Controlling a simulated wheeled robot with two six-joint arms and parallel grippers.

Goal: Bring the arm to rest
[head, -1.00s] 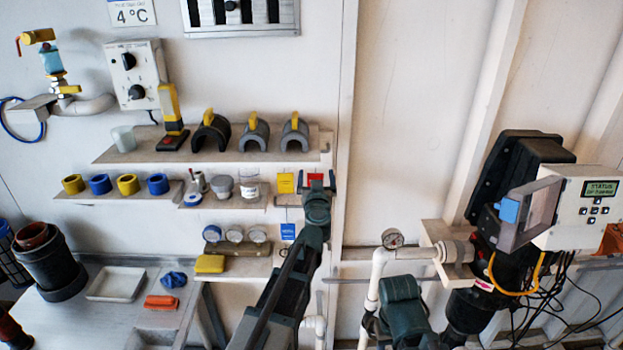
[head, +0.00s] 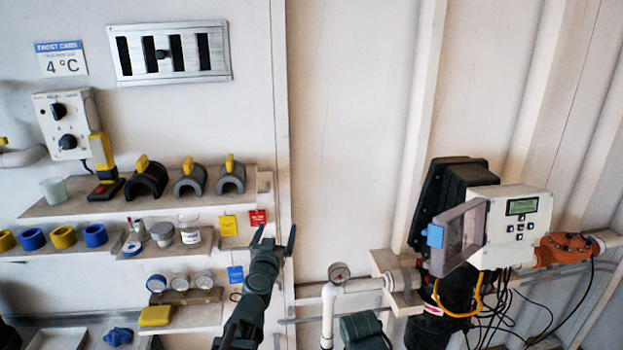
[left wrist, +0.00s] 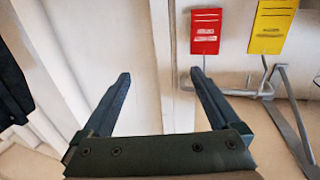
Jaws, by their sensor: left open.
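My left gripper (head: 274,236) is raised in front of the wall, just right of the shelves, with its fingers pointing up. In the left wrist view its two fingers (left wrist: 160,76) stand wide apart with nothing between them. A red card (head: 258,217) and a yellow card (head: 228,225) hang close to the left of the gripper in the head view. They also show in the left wrist view, where the red card (left wrist: 206,31) is beyond the right finger and the yellow card (left wrist: 272,26) is farther right. My right gripper is not in view.
The upper shelf (head: 80,205) holds a cup, a yellow-grey device and several grey half-shells. Lower shelves hold rings and gauges. On the right are a pipe with a gauge (head: 339,273) and a reactor with a white control box (head: 511,225). The wall between is bare.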

